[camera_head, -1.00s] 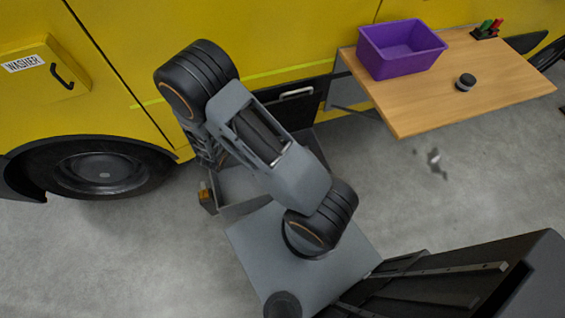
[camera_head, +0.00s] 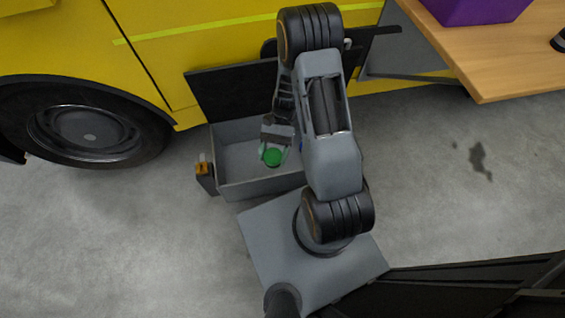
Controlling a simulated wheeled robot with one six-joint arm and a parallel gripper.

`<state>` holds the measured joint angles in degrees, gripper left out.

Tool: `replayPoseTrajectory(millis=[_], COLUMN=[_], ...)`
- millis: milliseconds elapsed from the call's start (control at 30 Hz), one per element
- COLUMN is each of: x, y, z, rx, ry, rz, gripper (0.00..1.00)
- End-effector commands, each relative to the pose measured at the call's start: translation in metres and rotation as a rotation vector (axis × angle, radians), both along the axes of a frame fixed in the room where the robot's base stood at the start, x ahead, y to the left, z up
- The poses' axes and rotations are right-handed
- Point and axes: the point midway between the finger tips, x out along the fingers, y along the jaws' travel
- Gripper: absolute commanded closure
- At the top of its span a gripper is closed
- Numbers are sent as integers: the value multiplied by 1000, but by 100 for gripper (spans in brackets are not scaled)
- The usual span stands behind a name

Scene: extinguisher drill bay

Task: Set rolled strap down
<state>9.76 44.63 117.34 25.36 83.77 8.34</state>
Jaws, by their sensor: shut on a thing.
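The rolled strap looks like a small green round roll (camera_head: 272,157). My gripper (camera_head: 274,150) is shut on it and points downward. Gripper and strap are over the open grey drawer (camera_head: 262,190) at the side of the yellow vehicle. I cannot tell whether the strap touches the drawer floor or hangs above it. The visible drawer floor around the strap looks empty. My arm hides the drawer's right end.
A wooden table (camera_head: 510,80) bears a purple bin (camera_head: 470,8) and a dark round object (camera_head: 559,40) at upper right. A small orange and black item (camera_head: 204,170) is at the drawer's left front corner. A wheel (camera_head: 85,135) is at left. The floor at right has a dark stain.

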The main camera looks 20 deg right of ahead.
Motion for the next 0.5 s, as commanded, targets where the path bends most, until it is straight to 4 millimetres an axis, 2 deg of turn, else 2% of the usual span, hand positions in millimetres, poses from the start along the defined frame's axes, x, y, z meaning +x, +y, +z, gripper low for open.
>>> replayPoseTrajectory(millis=[33, 200, 367, 500], x=[13, 64, 104, 133], y=[7, 19, 12, -4], z=[-21, -34, -38, -43], rx=[1, 0, 0, -1], ry=[-4, -3, -4, -2], rz=[-152, -610, -929, -1166], gripper=[69, 69, 69, 69])
